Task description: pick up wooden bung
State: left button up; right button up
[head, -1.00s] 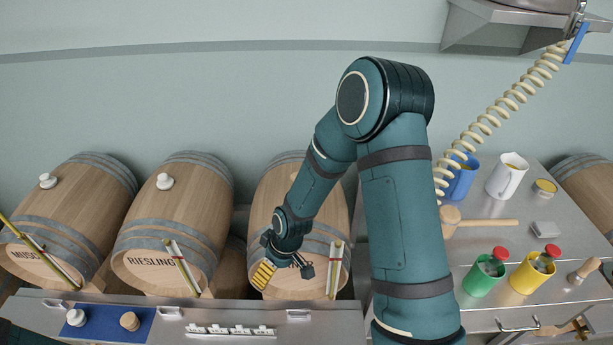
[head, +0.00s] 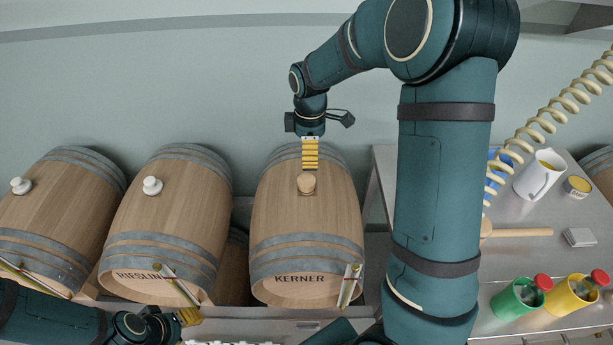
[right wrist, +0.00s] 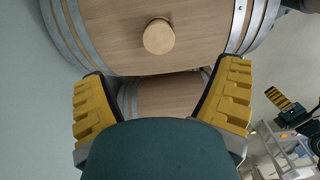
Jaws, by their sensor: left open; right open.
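The wooden bung (head: 307,183) is a pale round plug standing in the top of the KERNER barrel (head: 285,215). It also shows in the right wrist view (right wrist: 158,36), with its round end facing the camera. My right gripper (head: 310,160) is over the barrel, its yellow finger just above or behind the bung in the head view. In the right wrist view its two yellow fingers (right wrist: 163,75) are spread wide and empty, with the bung ahead between their lines. My left gripper (head: 189,316) is low at the left, near the RIESLING barrel's front, partly hidden by its own arm.
The RIESLING barrel (head: 180,205) and another barrel (head: 65,200) to its left carry white bungs. Thin gauge tubes stand at the barrel fronts. At right, a steel table (head: 465,255) holds a white jug (head: 538,175), a mallet (head: 520,232), and green and yellow cups.

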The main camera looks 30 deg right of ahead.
aim_at(306, 179)
notch_tip(306, 179, down, 8)
jog(key=shift+s+a+f, duration=0.1)
jog(key=shift+s+a, duration=0.05)
jog(key=shift+w+a+f, duration=0.1)
jog(key=shift+w+f, duration=0.05)
jog(key=shift+f, duration=0.7)
jog(key=shift+w+d+f, duration=0.1)
jog(key=shift+w+f, duration=0.1)
jog(key=shift+f, duration=0.65)
jog(key=shift+w+a+f, duration=0.1)
jog(key=shift+w+f, duration=0.05)
jog(key=shift+f, duration=0.7)
jog(key=c, duration=1.4)
